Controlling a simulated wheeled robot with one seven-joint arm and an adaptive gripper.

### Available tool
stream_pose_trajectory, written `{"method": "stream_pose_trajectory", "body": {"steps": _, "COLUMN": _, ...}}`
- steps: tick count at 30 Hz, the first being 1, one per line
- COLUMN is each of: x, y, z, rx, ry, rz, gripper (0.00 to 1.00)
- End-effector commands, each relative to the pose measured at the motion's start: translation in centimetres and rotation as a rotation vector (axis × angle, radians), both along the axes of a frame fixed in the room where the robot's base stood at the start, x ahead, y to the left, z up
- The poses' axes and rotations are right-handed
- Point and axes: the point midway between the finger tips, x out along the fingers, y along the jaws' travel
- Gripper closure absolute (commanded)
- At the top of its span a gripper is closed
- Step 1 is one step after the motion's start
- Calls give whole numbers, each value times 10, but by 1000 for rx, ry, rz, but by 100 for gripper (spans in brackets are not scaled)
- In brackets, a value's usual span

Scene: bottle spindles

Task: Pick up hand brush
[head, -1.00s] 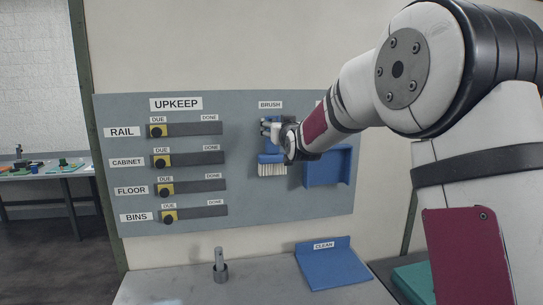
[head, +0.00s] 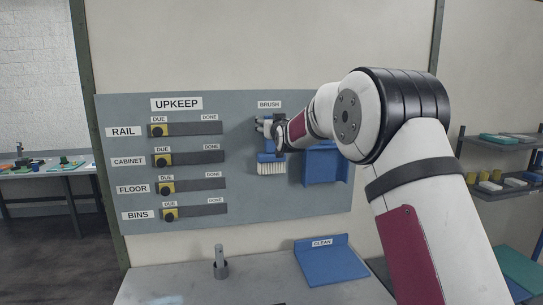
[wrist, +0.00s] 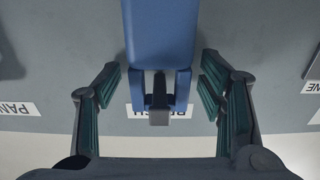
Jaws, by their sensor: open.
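The hand brush (head: 270,157) hangs upright on the grey board below the BRUSH label, blue with pale bristles at its lower end. My gripper (head: 268,127) is at the brush's upper part in the head view and hides part of the handle. In the wrist view, the blue handle (wrist: 160,40) reaches down from the top edge, with a dark hook (wrist: 158,95) at its end. My gripper (wrist: 161,85) is open there, one finger on each side of the handle, with gaps on both sides.
A blue dustpan (head: 322,165) hangs just right of the brush. The UPKEEP board (head: 240,205) has several yellow sliders at left. Below is a bench (head: 255,285) with a metal peg (head: 220,263) and a blue CLEAN tray (head: 330,265). Shelves (head: 500,190) stand at right.

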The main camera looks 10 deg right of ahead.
Motion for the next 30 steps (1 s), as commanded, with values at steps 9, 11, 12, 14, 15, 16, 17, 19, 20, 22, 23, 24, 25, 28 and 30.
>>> {"method": "stream_pose_trajectory", "body": {"steps": 9, "x": 0, "y": 0, "z": 0, "rx": 0, "ry": -1, "rz": 0, "gripper": 89}}
{"method": "stream_pose_trajectory", "body": {"steps": 11, "x": 0, "y": 0, "z": 0, "rx": 0, "ry": -1, "rz": 0, "gripper": 89}}
{"method": "stream_pose_trajectory", "body": {"steps": 12, "x": 0, "y": 0, "z": 1, "rx": 0, "ry": -2, "rz": 0, "gripper": 89}}
{"method": "stream_pose_trajectory", "body": {"steps": 14, "x": 0, "y": 0, "z": 1, "rx": 0, "ry": -2, "rz": 0, "gripper": 89}}
{"method": "stream_pose_trajectory", "body": {"steps": 15, "x": 0, "y": 0, "z": 1, "rx": 0, "ry": -2, "rz": 0, "gripper": 89}}
{"method": "stream_pose_trajectory", "body": {"steps": 16, "x": 0, "y": 0, "z": 1, "rx": 0, "ry": -2, "rz": 0, "gripper": 89}}
{"method": "stream_pose_trajectory", "body": {"steps": 17, "x": 0, "y": 0, "z": 1, "rx": 0, "ry": -2, "rz": 0, "gripper": 89}}
{"method": "stream_pose_trajectory", "body": {"steps": 19, "x": 0, "y": 0, "z": 2, "rx": 0, "ry": -3, "rz": 0, "gripper": 89}}
{"method": "stream_pose_trajectory", "body": {"steps": 20, "x": 0, "y": 0, "z": 3, "rx": 0, "ry": -3, "rz": 0, "gripper": 89}}
{"method": "stream_pose_trajectory", "body": {"steps": 22, "x": 0, "y": 0, "z": 6, "rx": 0, "ry": -4, "rz": 0, "gripper": 89}}
{"method": "stream_pose_trajectory", "body": {"steps": 23, "x": 0, "y": 0, "z": 8, "rx": 0, "ry": -5, "rz": 0, "gripper": 89}}
{"method": "stream_pose_trajectory", "body": {"steps": 24, "x": 1, "y": 0, "z": 11, "rx": 0, "ry": -6, "rz": 0, "gripper": 89}}
{"method": "stream_pose_trajectory", "body": {"steps": 25, "x": 1, "y": 0, "z": 14, "rx": 0, "ry": -6, "rz": 0, "gripper": 89}}
{"method": "stream_pose_trajectory", "body": {"steps": 28, "x": -7, "y": 0, "z": 17, "rx": 0, "ry": -2, "rz": 0, "gripper": 89}}
{"method": "stream_pose_trajectory", "body": {"steps": 30, "x": -15, "y": 0, "z": 17, "rx": 0, "ry": -3, "rz": 0, "gripper": 89}}
